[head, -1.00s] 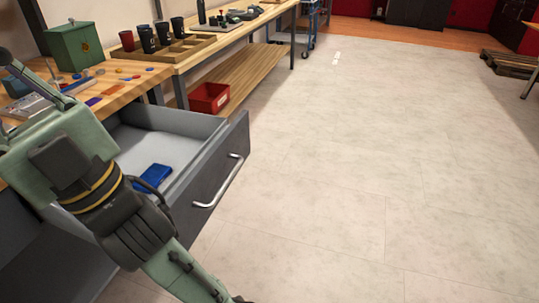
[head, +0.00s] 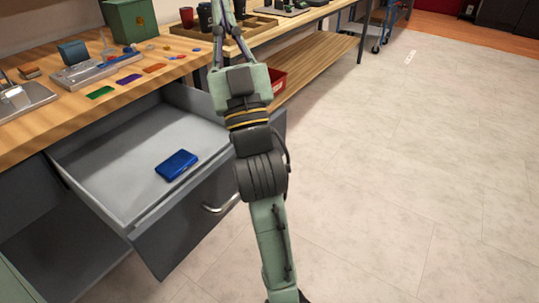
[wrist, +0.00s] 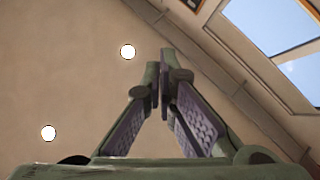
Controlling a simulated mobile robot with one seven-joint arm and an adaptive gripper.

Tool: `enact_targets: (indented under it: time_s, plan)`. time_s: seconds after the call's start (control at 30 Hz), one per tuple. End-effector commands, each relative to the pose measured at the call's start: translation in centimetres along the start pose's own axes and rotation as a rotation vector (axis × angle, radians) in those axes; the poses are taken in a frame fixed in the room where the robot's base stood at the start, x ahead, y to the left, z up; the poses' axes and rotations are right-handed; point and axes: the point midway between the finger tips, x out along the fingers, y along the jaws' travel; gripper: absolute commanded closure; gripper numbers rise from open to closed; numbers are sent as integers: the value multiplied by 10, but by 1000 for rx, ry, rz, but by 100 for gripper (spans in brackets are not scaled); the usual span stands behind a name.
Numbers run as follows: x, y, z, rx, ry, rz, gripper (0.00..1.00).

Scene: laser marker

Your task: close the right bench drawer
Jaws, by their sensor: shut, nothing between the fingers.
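The right bench drawer (head: 120,160) is pulled well out from under the bench, its grey inside open to view. Its dark front (head: 180,235) carries a silver handle (head: 221,203), partly hidden behind my arm. A blue box-like item (head: 177,165) lies in the drawer. My gripper (head: 222,8) points up above the drawer's right end, its tips cut off by the top edge of the head view. In the wrist view my gripper (wrist: 158,75) has its fingertips together, with nothing between them, and faces the ceiling. It is apart from the drawer.
The wooden bench top (head: 30,125) holds a green box (head: 130,20), a metal device (head: 95,70) and small coloured plates. A second bench (head: 300,25) with a lower shelf and a red bin (head: 278,79) stands beyond.

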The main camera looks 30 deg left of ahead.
Motion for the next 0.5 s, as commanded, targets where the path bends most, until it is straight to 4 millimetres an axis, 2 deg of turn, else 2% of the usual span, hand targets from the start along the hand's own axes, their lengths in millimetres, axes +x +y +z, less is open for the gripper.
enact_targets:
  time_s: [0.03, 0.07, 0.1, 0.2, 0.3, 0.4, 0.5]
  plan:
    - [-1, 44, 27, -53, -104, 74, 100]
    - [-6, 68, 44, -79, -169, 118, 100]
    - [-16, 104, 66, -111, -255, 179, 100]
    - [-53, 185, 106, -171, -452, 330, 100]
    - [-97, 248, 130, -202, -607, 460, 100]
    - [-142, 299, 143, -218, -736, 577, 100]
    - [-190, 342, 149, -221, -851, 690, 100]
